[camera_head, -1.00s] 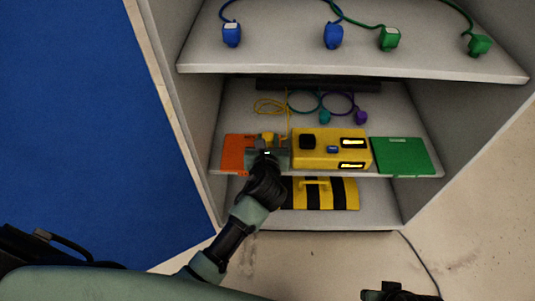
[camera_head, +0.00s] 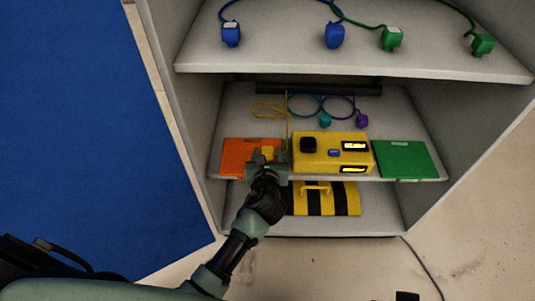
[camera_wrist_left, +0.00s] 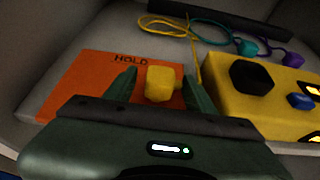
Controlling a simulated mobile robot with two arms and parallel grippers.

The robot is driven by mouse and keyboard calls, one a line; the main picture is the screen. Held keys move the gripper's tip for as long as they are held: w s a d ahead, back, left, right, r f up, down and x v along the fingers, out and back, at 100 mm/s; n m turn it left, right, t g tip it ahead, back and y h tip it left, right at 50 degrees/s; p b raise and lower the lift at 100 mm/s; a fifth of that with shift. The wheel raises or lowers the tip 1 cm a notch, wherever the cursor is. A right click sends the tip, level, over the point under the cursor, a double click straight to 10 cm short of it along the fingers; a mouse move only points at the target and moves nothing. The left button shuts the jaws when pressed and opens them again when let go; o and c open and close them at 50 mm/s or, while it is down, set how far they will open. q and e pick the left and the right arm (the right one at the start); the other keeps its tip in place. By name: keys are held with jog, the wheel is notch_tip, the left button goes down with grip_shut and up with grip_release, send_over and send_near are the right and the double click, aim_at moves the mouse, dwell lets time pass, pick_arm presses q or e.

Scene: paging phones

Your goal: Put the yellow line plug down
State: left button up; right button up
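The yellow line plug (camera_head: 267,152) is at the orange pad (camera_head: 236,156) marked HOLD, near its right side, on the middle shelf. In the left wrist view the plug (camera_wrist_left: 160,84) shows between the fingers of my left gripper (camera_wrist_left: 158,92), with a gap on each side. The left gripper (camera_head: 267,161) is open at the shelf's front edge. A thin yellow cord runs at the back of the shelf. Whether the plug's underside rests flat is hidden. My right gripper cannot be made out; only a small dark piece shows at the bottom edge of the head view.
A yellow box (camera_head: 330,164) with a black knob stands close right of the left gripper. A green pad (camera_head: 405,160) lies further right. Teal (camera_head: 325,121) and purple (camera_head: 362,121) plugs lie behind. The upper shelf (camera_head: 280,55) holds blue and green plugs. A striped case (camera_head: 325,198) sits below.

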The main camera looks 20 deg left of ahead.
aim_at(267, 154)
pick_arm(q)
jog(key=shift+r, duration=0.1)
jog(key=shift+s+r, duration=0.1)
jog(key=shift+s, duration=0.05)
jog(key=p+v, duration=0.1)
jog(key=v, duration=0.2)
jog(key=p+v, duration=0.2)
jog(key=v, duration=0.7)
jog(key=s+a+f+n+g+h, duration=0.2)
jog(key=s+f+n+g, duration=0.3)
jog(key=n, duration=1)
jog(key=s+a+f+n+g+h, duration=0.1)
jog(key=s+a+f+n+g, duration=0.3)
jog(key=s+f+n, duration=0.7)
jog(key=shift+s+a+n+g+h, duration=0.35)
jog(key=shift+s+n, duration=1.05)
jog(key=shift+n, duration=1)
pick_arm(e)
jog(key=s+x, duration=0.1)
jog(key=x, duration=0.7)
jog(key=shift+f+g, duration=0.3)
jog(key=shift+f, duration=0.2)
